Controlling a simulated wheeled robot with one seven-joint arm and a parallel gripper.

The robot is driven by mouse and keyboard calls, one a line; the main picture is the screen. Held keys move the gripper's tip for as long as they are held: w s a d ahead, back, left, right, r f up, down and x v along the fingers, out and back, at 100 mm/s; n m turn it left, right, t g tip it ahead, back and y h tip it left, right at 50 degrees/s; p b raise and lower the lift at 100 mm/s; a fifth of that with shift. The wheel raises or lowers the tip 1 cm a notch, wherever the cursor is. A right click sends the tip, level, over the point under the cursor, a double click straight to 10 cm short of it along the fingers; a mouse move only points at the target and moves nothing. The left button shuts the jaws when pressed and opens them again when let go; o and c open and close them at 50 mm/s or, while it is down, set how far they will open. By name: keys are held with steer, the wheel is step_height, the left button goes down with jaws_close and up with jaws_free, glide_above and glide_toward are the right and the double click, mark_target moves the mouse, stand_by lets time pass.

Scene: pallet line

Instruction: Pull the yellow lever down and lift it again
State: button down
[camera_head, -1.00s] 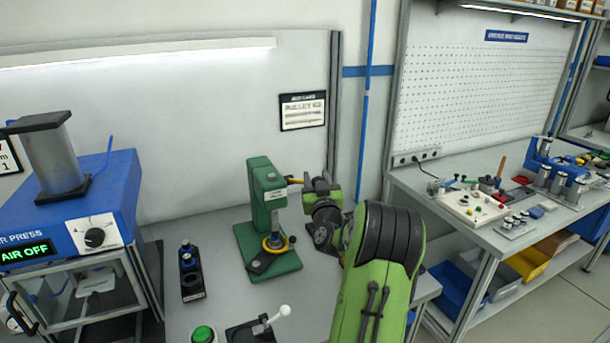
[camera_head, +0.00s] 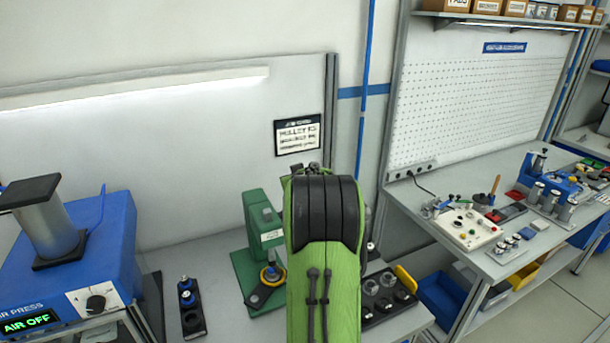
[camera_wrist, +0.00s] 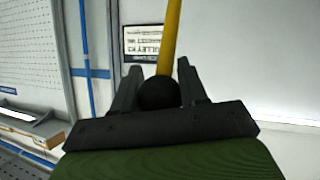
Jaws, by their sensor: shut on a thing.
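The green lever press (camera_head: 262,235) stands on the bench in the head view, with a yellow ring on its low part. My arm covers its right side, so the lever and my gripper are hidden there. In the wrist view the yellow lever (camera_wrist: 171,38) runs up from a black ball knob (camera_wrist: 158,93). The two dark fingers of my gripper (camera_wrist: 158,82) stand on either side of the knob and are shut on it. The lever's joint with the press is out of sight.
The blue air press (camera_head: 85,250), showing AIR OFF, stands at the left. A black holder (camera_head: 190,308) stands between it and the green press. A dark tray of round parts (camera_head: 385,295) is right of my arm. Another bench (camera_head: 520,262) with tools is farther right.

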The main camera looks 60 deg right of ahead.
steer(key=shift+r, duration=0.2)
steer(key=c, duration=0.9)
jaws_free()
steer(key=shift+w, duration=0.1)
steer(key=shift+o, duration=1.3)
steer(key=shift+w+d+f, duration=0.1)
steer(key=shift+d+f, duration=0.05)
steer(key=b+v, duration=0.3)
steer(key=v, duration=1.3)
steer(key=shift+b, duration=0.4)
steer(key=shift+f, duration=0.1)
